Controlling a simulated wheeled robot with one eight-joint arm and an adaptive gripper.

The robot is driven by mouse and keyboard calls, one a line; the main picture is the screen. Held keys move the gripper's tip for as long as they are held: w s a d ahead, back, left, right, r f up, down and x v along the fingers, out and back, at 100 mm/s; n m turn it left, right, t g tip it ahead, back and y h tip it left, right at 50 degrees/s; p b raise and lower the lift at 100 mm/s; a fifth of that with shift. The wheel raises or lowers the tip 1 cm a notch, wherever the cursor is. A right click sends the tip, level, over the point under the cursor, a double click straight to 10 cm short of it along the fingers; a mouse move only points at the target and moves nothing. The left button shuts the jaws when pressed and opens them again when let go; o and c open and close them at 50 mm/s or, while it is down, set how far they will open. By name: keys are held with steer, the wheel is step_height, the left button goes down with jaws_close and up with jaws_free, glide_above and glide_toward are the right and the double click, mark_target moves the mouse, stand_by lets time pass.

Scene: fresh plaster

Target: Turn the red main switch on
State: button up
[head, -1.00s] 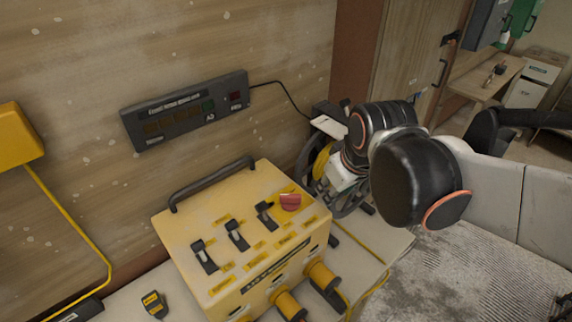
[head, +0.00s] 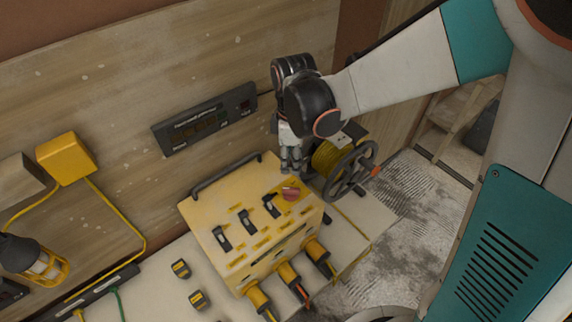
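The red main switch (head: 290,191) is a round red knob at the right end of the top face of a yellow power box (head: 237,207). Several black toggle switches (head: 247,221) stand in a row to its left on the same face. My gripper (head: 291,170) points down just behind the red switch, close to the box's back right corner. Its fingers are small in view, and I cannot tell whether they are open or shut, or whether they touch the switch.
A black panel (head: 205,121) hangs on the wooden wall behind. A cable reel (head: 350,172) stands right of the box. Plugs with cables (head: 318,252) come out of the box's front. Small yellow-black items (head: 181,268) lie on the bench. A work lamp (head: 38,262) is at left.

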mark_target(291, 188)
steer(key=f+b, duration=0.4)
steer(key=f, duration=0.2)
steer(key=f+b, duration=0.4)
steer(key=f, duration=0.3)
steer(key=shift+w+f, duration=0.2)
steer(key=shift+f, duration=0.05)
jaws_close()
